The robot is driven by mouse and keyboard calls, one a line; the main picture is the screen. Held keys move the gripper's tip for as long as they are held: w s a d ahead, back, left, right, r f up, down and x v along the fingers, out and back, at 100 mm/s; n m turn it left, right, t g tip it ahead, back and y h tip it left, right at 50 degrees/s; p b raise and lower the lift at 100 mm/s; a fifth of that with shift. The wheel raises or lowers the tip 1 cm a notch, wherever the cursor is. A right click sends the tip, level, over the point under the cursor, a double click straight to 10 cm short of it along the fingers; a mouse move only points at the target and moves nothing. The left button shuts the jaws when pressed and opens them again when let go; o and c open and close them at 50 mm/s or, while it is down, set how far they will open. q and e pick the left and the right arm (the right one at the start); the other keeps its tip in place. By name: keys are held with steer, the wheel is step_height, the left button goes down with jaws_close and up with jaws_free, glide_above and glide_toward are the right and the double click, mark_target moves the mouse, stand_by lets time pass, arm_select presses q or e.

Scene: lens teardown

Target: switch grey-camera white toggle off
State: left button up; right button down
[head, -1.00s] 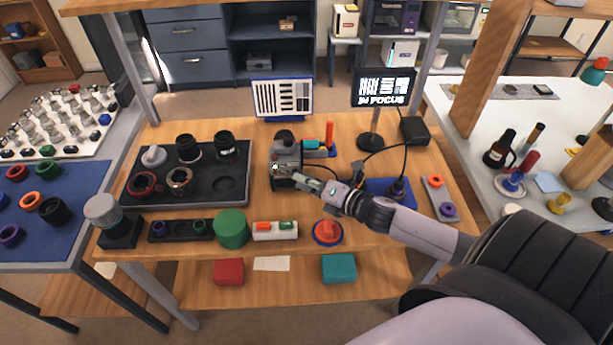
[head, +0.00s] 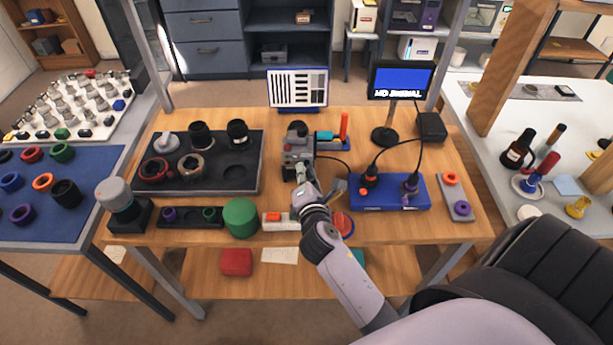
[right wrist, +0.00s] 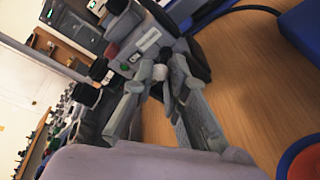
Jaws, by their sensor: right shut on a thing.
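The grey camera (head: 298,140) stands on the wooden bench in front of a striped test chart. My right gripper (head: 303,182) is at its near side. In the right wrist view the camera's grey body (right wrist: 143,45) fills the upper middle, with a red and a green spot on it. There my right gripper's fingers (right wrist: 177,85) close around a small pale piece at the camera's face, which looks like the white toggle (right wrist: 178,66). The fingers hide much of it, so its position cannot be told. My left gripper is not in view.
A monitor (head: 400,80) shows a blue screen with a line of hard-to-read text. A blue box (head: 390,194) with cabled plugs is right of my arm. A black tray (head: 245,178) with lens parts is left of the camera.

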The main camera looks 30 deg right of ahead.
steer(key=shift+h, duration=0.3)
steer(key=c, duration=1.6)
jaws_free()
steer(key=shift+o, duration=0.2)
steer(key=v, duration=1.2)
steer(key=shift+r, duration=0.15)
